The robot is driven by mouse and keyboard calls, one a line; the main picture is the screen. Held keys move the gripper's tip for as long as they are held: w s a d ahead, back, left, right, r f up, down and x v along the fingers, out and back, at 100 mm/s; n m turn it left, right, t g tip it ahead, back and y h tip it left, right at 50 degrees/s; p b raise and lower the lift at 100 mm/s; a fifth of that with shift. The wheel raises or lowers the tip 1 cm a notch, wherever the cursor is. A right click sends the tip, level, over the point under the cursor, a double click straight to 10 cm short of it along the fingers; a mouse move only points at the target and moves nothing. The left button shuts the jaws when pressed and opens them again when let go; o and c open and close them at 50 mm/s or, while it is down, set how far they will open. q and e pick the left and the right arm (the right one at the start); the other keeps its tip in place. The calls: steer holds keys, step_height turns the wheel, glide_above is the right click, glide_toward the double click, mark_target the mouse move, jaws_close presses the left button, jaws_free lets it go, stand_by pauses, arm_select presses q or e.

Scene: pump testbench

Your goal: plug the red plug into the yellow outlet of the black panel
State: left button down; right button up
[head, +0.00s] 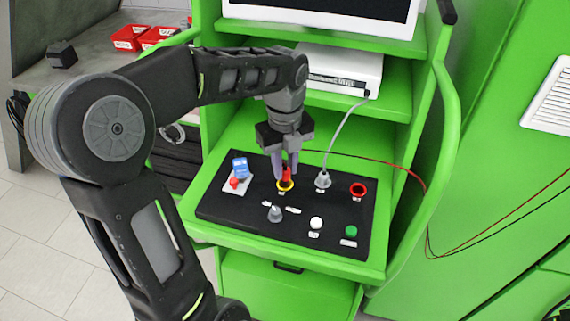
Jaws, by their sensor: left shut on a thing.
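The black panel (258,221) lies on the green bench's lower shelf. Its yellow outlet (284,186) is a ring near the panel's upper middle. My left gripper (287,170) points down over this outlet, shut on the red plug (287,176). The plug stands about upright at the yellow ring; I cannot tell how deep it sits in it. A thin red cable (383,161) runs from the gripper to the right. My right gripper is not in view.
A red-ringed outlet (358,189), a grey connector with cable (323,180), a knob (275,213), a white button (316,223), a green button (351,231) and a blue-and-red switch (239,170) surround the outlet. A white box (342,70) stands on the shelf above.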

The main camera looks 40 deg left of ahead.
arm_select(q)
steer(key=shift+f+b, duration=0.75)
steer(key=shift+f, duration=0.4)
stand_by(0.4)
steer(key=c, duration=0.8)
jaws_free()
steer(key=shift+o, duration=0.2)
steer(key=shift+r, duration=0.2)
steer(key=shift+r+p, duration=2.4)
steer(key=shift+r, duration=0.3)
steer(key=shift+r+p, duration=0.5)
steer(key=shift+r, duration=0.7)
